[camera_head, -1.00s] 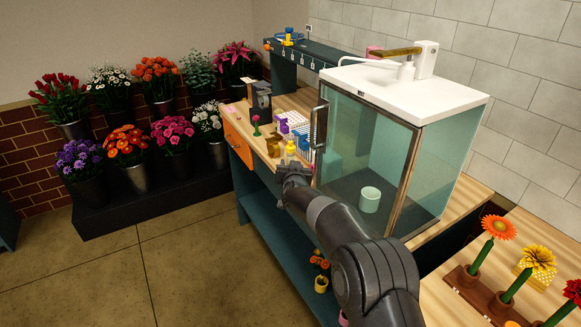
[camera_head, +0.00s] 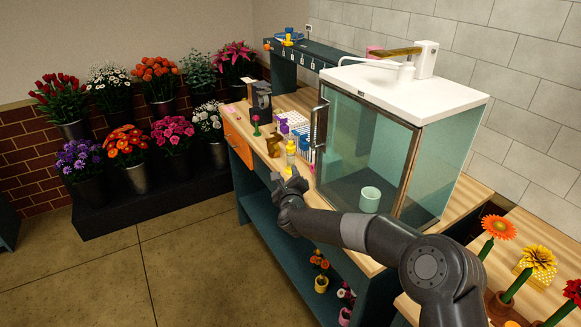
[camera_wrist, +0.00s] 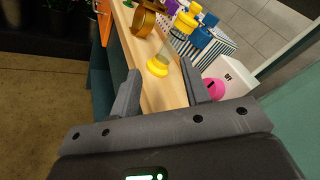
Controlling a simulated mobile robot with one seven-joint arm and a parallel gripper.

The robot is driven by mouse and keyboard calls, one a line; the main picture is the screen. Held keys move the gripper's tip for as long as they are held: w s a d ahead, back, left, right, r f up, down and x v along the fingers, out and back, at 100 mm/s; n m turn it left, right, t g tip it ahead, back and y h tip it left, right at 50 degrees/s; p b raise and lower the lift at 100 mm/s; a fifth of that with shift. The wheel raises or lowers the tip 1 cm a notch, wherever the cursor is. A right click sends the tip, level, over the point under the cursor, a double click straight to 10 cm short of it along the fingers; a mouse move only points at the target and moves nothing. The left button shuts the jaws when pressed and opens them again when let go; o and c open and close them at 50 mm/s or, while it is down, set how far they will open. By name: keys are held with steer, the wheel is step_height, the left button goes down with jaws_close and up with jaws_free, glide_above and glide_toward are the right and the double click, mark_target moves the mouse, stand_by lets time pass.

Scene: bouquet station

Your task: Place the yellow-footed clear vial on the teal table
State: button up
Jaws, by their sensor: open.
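The yellow-footed clear vial (camera_head: 291,155) stands upright near the front edge of the wooden top (camera_head: 303,183) of the bench with the teal frame. In the wrist view, its yellow foot (camera_wrist: 157,67), clear body and yellow upper part show ahead of me. My gripper (camera_head: 291,178) is just in front of the vial at the bench edge. In the wrist view, my open gripper (camera_wrist: 161,72) has its fingers spread left and right of the foot's direction, with nothing held between them. I cannot tell whether the vial is between the fingertips.
A brown-gold object (camera_wrist: 144,20), blue-topped bottles (camera_wrist: 203,40), and a white box with a pink round item (camera_wrist: 214,89) stand close around the vial. A glass cabinet (camera_head: 365,150) with a handle stands to the right. A teal raised shelf (camera_head: 320,52) is behind.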

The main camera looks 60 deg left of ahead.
mark_target(289, 158)
steer(key=shift+w+a+r+m+t, duration=0.15)
steer(key=shift+w+a+m+t, duration=0.15)
steer(key=shift+w+a+m, duration=0.85)
steer(key=shift+w+a+r+m+t, duration=0.15)
steer(key=shift+w+a+m+t, duration=0.25)
steer(key=shift+a+m, duration=1.4)
steer(key=shift+w+a+r+m+t, duration=0.2)
steer(key=shift+w+a+m, duration=0.75)
steer(key=shift+m, duration=0.9)
steer(key=shift+c, duration=0.2)
jaws_close()
